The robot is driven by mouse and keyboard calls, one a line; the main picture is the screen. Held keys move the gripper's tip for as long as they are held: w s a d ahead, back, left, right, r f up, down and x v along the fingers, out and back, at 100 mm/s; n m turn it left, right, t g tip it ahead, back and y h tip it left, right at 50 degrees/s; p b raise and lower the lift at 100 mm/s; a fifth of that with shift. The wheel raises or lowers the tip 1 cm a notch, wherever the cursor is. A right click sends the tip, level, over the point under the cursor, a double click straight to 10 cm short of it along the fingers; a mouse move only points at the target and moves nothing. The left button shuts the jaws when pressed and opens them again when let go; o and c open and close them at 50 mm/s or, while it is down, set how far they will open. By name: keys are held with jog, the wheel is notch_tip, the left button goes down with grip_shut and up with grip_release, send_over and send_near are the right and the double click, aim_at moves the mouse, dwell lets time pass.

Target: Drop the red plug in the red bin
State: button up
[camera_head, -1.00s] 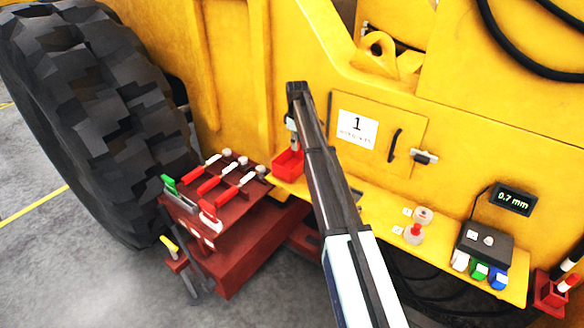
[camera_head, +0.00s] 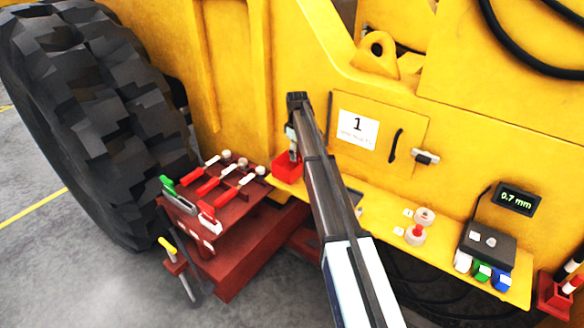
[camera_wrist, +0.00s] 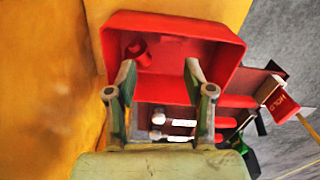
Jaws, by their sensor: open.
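The red bin (camera_wrist: 215,27) fills the upper middle of the wrist view. The red plug (camera_wrist: 139,53) lies inside it on the floor, toward the left side. My gripper (camera_wrist: 160,70) is over the bin's near side with its two fingers spread apart and nothing between them. In the head view the red bin (camera_head: 284,170) sits at the left end of the yellow ledge. My arm covers part of it there, and the plug cannot be made out in that view.
A dark red lever bank (camera_head: 222,192) with red and green handles stands left of the bin. A gauge reading 0.7 mm (camera_head: 515,199) and a dark box (camera_head: 487,241) are at the right.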

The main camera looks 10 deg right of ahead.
notch_tip(320, 180, up, 12)
dwell(0.6)
jog(key=shift+a, duration=0.15)
